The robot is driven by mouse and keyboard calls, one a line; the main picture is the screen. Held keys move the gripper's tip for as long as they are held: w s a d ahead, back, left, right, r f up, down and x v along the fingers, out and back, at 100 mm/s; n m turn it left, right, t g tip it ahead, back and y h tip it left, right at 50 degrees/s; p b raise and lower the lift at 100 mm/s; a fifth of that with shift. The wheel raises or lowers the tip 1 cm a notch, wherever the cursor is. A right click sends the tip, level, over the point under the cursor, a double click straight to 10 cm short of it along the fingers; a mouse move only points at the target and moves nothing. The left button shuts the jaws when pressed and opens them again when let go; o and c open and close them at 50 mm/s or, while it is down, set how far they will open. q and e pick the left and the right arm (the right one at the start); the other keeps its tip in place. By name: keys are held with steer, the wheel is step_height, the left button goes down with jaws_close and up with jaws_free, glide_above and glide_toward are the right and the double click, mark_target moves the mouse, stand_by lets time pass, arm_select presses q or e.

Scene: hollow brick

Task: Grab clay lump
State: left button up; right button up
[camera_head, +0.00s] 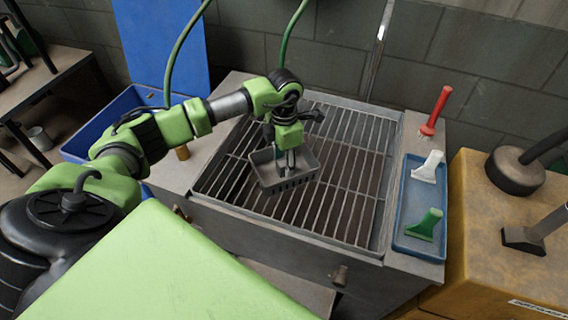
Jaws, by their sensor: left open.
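I cannot make out a clay lump in the head view. My left gripper (290,163) points down over a small grey slotted basket (284,184). It is open, and its fingertips are at or inside the basket. I cannot tell whether they touch it. The basket is over the metal grate (340,212) of the grey sink-like bench. The gripper and the basket's walls hide part of the basket's inside. My right gripper is not in view.
A blue tray (402,215) on the bench's right side holds a white tool (428,166) and a green tool (424,224). A red-handled brush (435,111) stands behind it. A yellow cabinet (475,265) is at right, a blue bin (128,103) at left. The grate's right part is clear.

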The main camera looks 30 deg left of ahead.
arm_select(q)
steer(key=c, duration=1.2)
steer(key=shift+c, duration=0.2)
steer(key=shift+r, duration=0.1)
